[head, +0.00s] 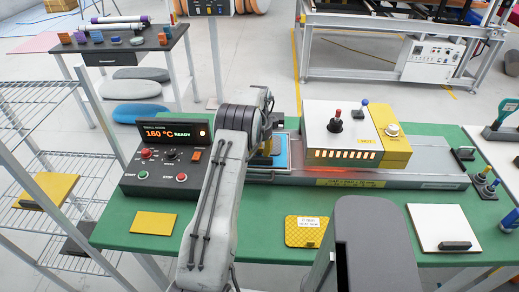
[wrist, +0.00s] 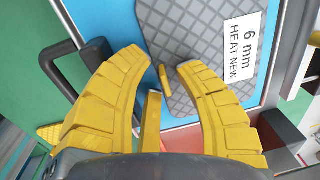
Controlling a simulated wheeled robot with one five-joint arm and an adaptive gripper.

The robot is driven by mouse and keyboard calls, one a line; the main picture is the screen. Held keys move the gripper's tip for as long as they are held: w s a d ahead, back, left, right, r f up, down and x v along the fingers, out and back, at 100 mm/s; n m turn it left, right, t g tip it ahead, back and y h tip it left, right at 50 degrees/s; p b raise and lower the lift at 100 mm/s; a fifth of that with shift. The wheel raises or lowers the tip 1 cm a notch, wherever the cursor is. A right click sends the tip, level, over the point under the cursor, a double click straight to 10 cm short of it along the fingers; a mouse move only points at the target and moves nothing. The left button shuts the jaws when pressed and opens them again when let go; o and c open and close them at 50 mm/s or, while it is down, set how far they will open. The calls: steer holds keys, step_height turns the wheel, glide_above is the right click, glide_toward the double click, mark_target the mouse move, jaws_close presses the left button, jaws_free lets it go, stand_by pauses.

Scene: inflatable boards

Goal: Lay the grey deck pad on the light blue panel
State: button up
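The grey deck pad (wrist: 190,35) has a diamond pattern and a white label reading "6 mm HEAT NEW". In the wrist view it lies over the light blue panel (wrist: 108,18), with blue showing around its edges. The panel also shows in the head view (head: 282,160), partly behind my arm. My gripper (wrist: 160,62) has its yellow fingers spread over the near end of the pad, with a visible gap between the tips. A small yellow strip (wrist: 165,78) shows in that gap; I cannot tell what it belongs to. The fingers touch nothing that I can make out.
A control box (head: 165,160) reading "160 °C READY" stands left of the panel. A white and yellow heater unit (head: 355,130) glows red to its right. Yellow pads (head: 153,223) and a white board (head: 444,228) lie on the green table (head: 270,215). A dark handle (wrist: 70,75) is beside my fingers.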

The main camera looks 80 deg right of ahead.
step_height(320, 180, up, 12)
steer(key=a+b, duration=0.1)
steer(key=b, duration=0.2)
steer(key=shift+r+b, duration=0.15)
steer(key=shift+b, duration=0.2)
steer(key=w+a+r+n, duration=0.5)
steer(key=w+a, duration=0.1)
steer(key=w, duration=0.5)
steer(key=w+a+r+n, duration=0.45)
steer(key=w+a, duration=0.25)
steer(key=w, duration=0.5)
steer(key=w+a+r+n+t, duration=0.1)
steer(key=w+a+n, duration=0.2)
steer(key=a, duration=0.2)
steer(key=w+a+r+n, duration=0.1)
steer(key=w+a+n, duration=0.15)
steer(key=a, duration=0.25)
steer(key=a+r+n+t, duration=0.15)
steer(key=a+n, duration=0.85)
steer(key=a, duration=1.1)
steer(key=s+a+f+n, duration=0.3)
steer(key=s+a+n, duration=0.1)
steer(key=a, duration=0.3)
steer(key=s+a+f+n+t+y, duration=0.1)
steer(key=s+a+f+n, duration=0.2)
steer(key=s+a+n, duration=0.2)
steer(key=shift+a+n, duration=0.6)
steer(key=shift+a, duration=0.25)
